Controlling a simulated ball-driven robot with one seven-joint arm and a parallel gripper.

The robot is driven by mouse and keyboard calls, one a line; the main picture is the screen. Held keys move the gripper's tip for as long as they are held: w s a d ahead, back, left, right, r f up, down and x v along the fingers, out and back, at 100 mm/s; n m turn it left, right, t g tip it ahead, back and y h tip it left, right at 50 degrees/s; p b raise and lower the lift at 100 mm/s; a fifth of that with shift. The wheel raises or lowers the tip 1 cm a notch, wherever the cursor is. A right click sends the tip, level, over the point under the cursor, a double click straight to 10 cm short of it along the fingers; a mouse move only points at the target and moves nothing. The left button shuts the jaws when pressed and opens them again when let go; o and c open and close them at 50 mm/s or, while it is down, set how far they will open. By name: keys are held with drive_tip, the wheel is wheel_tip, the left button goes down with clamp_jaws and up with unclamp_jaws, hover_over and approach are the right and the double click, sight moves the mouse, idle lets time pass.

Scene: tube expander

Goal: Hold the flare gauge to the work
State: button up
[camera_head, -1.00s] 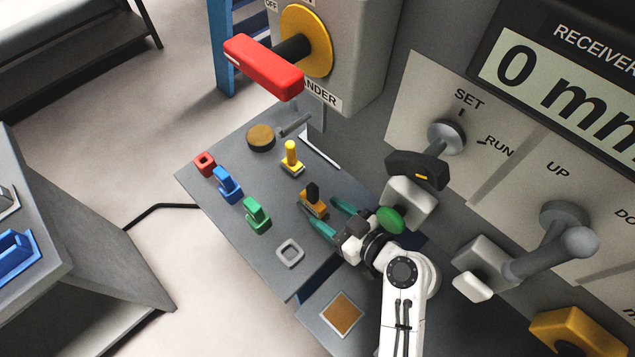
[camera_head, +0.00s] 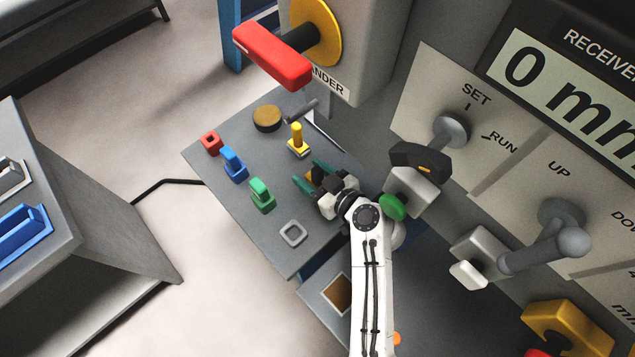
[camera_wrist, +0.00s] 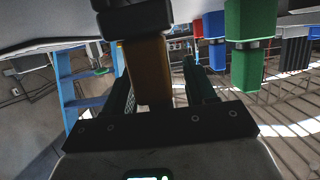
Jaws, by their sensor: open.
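The block is partly hidden by the gripper in the head view. No label marks the flare gauge, so I cannot tell whether this block is it. Farther back are a yellow peg on a base (camera_head: 298,140) and a round brown-topped piece (camera_head: 267,118) by a grey rod (camera_head: 301,110); I cannot tell which is the work.
Red (camera_head: 211,143), blue (camera_head: 234,164) and green (camera_head: 262,195) pieces line the shelf's left side, with a grey square ring (camera_head: 293,233) in front. A red-handled lever (camera_head: 271,55) overhangs the back. A black-and-grey handle (camera_head: 420,160) and the control panel stand to the right.

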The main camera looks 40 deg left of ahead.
clamp_jaws()
idle(0.4)
drive_tip(key=shift+r, duration=0.1)
drive_tip(key=shift+d+r+p, duration=0.1)
drive_tip(key=shift+r+p, duration=0.35)
drive_tip(key=shift+r, duration=0.4)
drive_tip(key=s+d+b, duration=0.2)
drive_tip(key=d, duration=2.9)
drive_tip(key=shift+s+d+f, duration=0.2)
drive_tip(key=shift+s+d, duration=0.05)
drive_tip(key=shift+d, duration=0.15)
drive_tip(key=shift+w, duration=0.1)
